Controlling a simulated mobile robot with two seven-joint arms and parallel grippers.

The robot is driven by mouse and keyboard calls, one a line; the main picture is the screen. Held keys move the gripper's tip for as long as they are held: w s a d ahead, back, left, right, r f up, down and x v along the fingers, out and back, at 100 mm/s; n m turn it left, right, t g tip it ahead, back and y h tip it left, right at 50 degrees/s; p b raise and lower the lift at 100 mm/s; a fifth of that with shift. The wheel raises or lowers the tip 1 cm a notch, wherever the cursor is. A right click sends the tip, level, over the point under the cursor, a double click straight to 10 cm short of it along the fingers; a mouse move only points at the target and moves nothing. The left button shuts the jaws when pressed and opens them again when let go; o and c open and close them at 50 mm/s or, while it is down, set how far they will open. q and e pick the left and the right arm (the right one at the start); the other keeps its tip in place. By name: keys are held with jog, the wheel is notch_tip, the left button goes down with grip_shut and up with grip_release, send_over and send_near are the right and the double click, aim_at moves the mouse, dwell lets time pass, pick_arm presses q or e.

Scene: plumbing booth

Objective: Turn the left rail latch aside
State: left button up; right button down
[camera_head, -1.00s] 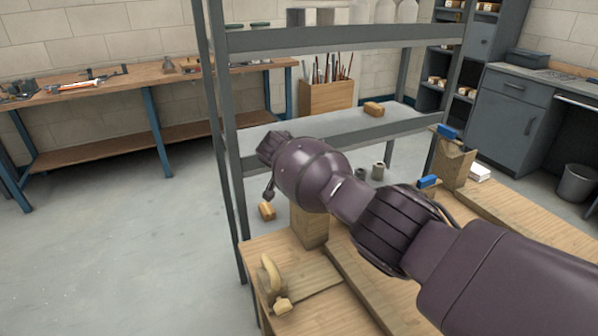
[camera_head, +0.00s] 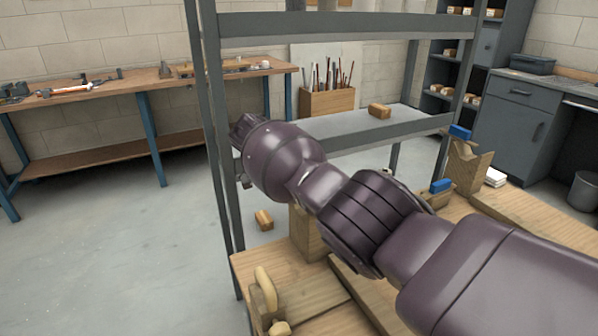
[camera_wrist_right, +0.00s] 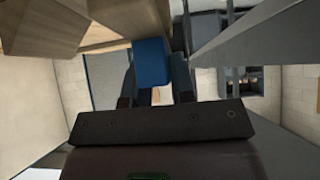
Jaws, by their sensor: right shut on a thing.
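A blue latch (camera_wrist_right: 150,62) stands between the fingers of my right gripper (camera_wrist_right: 156,76) in the right wrist view, beside a pale wooden block. My right gripper is shut on it. In the head view my right arm reaches from the lower right to the upper left and hides the fingers and this latch. A wooden post (camera_head: 304,236) shows partly behind the arm. Two more blue pieces, an upper one (camera_head: 460,132) and a lower one (camera_head: 441,186), sit on wooden supports at the right. My left gripper is not in view.
A grey metal shelf frame (camera_head: 330,22) stands close behind my right arm. The wooden bench (camera_head: 285,262) below carries a curved pale wooden piece (camera_head: 265,287). A small wooden block (camera_head: 264,220) lies beyond the bench. The floor at the left is clear.

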dwell(0.4)
jog(key=c, duration=1)
grip_release()
